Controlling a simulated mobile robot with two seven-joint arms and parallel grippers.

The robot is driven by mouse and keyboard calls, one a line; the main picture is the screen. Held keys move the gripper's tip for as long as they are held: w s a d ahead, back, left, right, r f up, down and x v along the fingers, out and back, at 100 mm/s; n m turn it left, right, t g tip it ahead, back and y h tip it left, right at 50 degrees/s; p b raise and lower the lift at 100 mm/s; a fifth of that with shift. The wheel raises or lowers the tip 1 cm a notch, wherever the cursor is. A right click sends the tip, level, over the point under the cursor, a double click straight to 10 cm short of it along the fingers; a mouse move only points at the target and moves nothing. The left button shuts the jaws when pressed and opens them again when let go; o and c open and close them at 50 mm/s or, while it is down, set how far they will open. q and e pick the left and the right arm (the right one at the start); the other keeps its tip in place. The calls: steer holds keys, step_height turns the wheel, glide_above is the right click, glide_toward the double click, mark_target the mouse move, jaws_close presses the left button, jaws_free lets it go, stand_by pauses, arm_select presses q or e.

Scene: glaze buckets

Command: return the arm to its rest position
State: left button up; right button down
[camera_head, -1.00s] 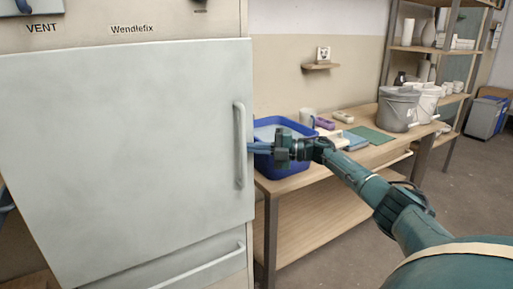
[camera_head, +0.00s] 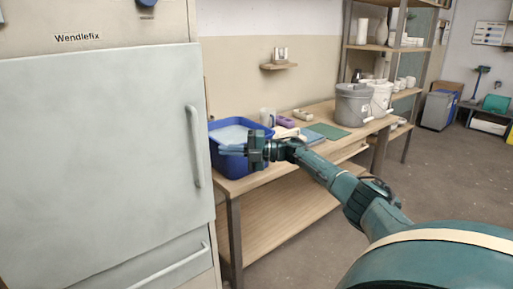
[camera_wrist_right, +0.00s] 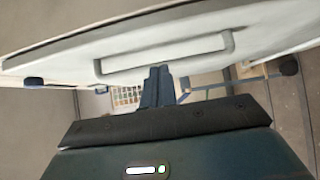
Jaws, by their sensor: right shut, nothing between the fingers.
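My right arm comes in from the lower right of the head view. My right gripper (camera_head: 232,150) is shut and empty. In that view it overlaps the blue tub (camera_head: 218,165) on the workbench, with its fingers pointing left toward the cabinet door. In the right wrist view the closed fingers (camera_wrist_right: 156,88) show in front of the pale cabinet door (camera_wrist_right: 190,45) and its handle (camera_wrist_right: 165,57). A gap to the handle cannot be judged there. My left gripper is not in view.
The pale cabinet (camera_head: 90,150) fills the left, its door shut. The wooden workbench (camera_head: 240,187) holds a grey bucket (camera_head: 352,106), a white bucket (camera_head: 379,98) and a green mat (camera_head: 327,131). Shelves stand behind. Open floor (camera_head: 435,175) lies to the right.

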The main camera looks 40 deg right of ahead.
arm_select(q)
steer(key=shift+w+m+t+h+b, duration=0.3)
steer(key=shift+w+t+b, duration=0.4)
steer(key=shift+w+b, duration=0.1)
arm_select(e)
steer(key=s+d, duration=0.2)
steer(key=d, duration=0.4)
steer(key=shift+d+f, duration=0.15)
steer(key=shift+f, duration=0.1)
steer(key=shift+s, duration=0.1)
